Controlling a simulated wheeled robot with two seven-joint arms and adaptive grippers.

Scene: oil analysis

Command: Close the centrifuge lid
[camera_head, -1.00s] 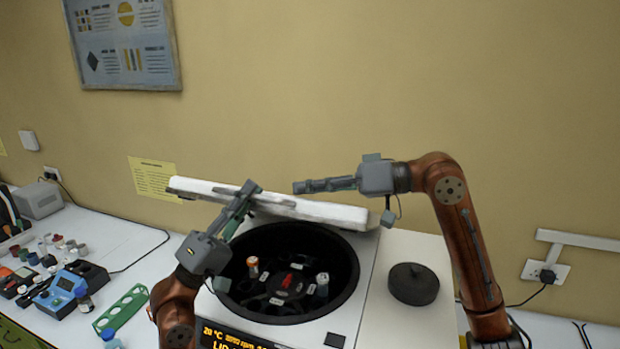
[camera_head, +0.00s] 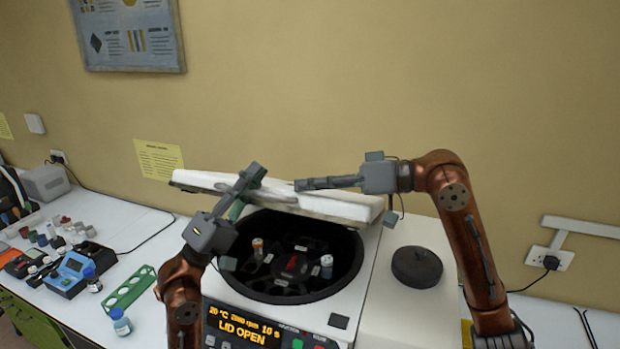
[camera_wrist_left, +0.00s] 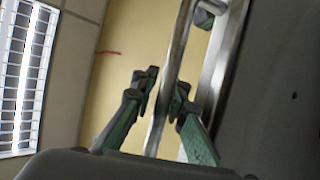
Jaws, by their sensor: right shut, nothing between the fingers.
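The centrifuge (camera_head: 235,285) stands in the middle with its display reading LID OPEN. Its pale lid (camera_head: 335,207) is raised and tilted above the back of the dark round bowl (camera_head: 245,287). My left gripper (camera_head: 254,172) crosses the lid's front edge. In the left wrist view its green fingers (camera_wrist_left: 164,92) are apart, on either side of a narrow metallic strip; whether they press on it is unclear. My right gripper (camera_head: 298,185) is shut and empty, its fingers pointing left across the lid's front face. I cannot tell whether they touch it.
Two capped tubes, one orange-topped (camera_head: 258,248) and one pale (camera_head: 326,266), stand in the rotor. Left are a green rack (camera_head: 128,290), a bottle (camera_head: 121,322) and a blue device (camera_head: 72,268).

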